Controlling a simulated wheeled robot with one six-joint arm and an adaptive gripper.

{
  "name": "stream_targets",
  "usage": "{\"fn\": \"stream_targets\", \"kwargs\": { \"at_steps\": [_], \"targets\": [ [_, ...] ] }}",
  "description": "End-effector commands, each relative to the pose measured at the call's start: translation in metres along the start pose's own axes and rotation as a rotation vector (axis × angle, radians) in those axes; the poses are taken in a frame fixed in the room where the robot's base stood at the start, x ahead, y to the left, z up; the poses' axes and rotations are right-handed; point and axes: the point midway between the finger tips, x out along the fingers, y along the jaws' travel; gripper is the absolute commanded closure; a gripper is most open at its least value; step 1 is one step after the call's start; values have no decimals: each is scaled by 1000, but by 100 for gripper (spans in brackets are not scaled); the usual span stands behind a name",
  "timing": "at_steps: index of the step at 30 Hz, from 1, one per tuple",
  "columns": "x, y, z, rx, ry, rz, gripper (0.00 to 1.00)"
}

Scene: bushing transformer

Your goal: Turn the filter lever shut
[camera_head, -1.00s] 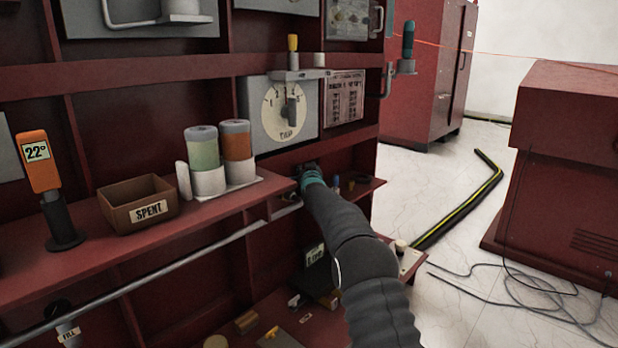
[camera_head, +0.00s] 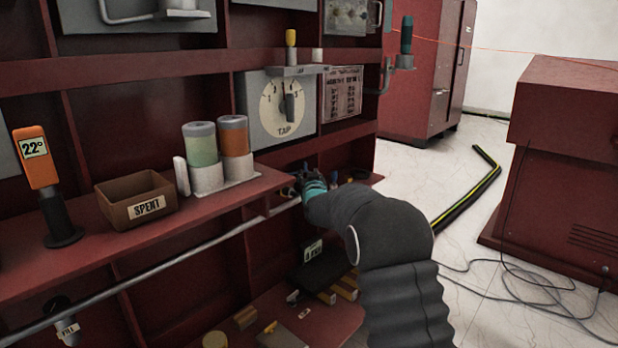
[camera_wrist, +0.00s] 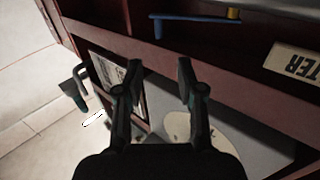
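My gripper (camera_wrist: 158,82) is open and empty in the wrist view, its two dark fingers apart in front of the red cabinet. In the head view my gripper (camera_head: 294,188) is at the shelf recess below the tap dial, mostly hidden by my wrist. The wrist view is turned over and shows a blue bar (camera_wrist: 190,18) with a yellow end in the recess, apart from the fingers; I cannot tell if it is the filter lever. A pale label (camera_wrist: 294,62), cut off by the picture edge, reads "TER".
The tap dial (camera_head: 284,108) and a placard (camera_head: 341,95) are above my gripper. A SPENT box (camera_head: 122,214) and two jars (camera_head: 201,146) stand on the shelf to the left. A grey rail (camera_head: 190,258) runs below.

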Motion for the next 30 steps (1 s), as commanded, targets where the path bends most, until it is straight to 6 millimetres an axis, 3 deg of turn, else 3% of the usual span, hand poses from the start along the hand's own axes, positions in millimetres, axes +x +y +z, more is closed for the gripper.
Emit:
{"fn": "stream_targets", "kwargs": {
  "at_steps": [11, 16, 17, 23, 30],
  "targets": [
    [-5, 0, 0, 0, 0, 0, 62],
    [-10, 2, -5, 1, -9, 0, 100],
    [-12, 3, -7, 1, -16, 0, 100],
    [-57, 17, -35, 4, -119, -5, 100],
    [-149, 37, -61, 9, -306, -5, 100]
  ]
}}
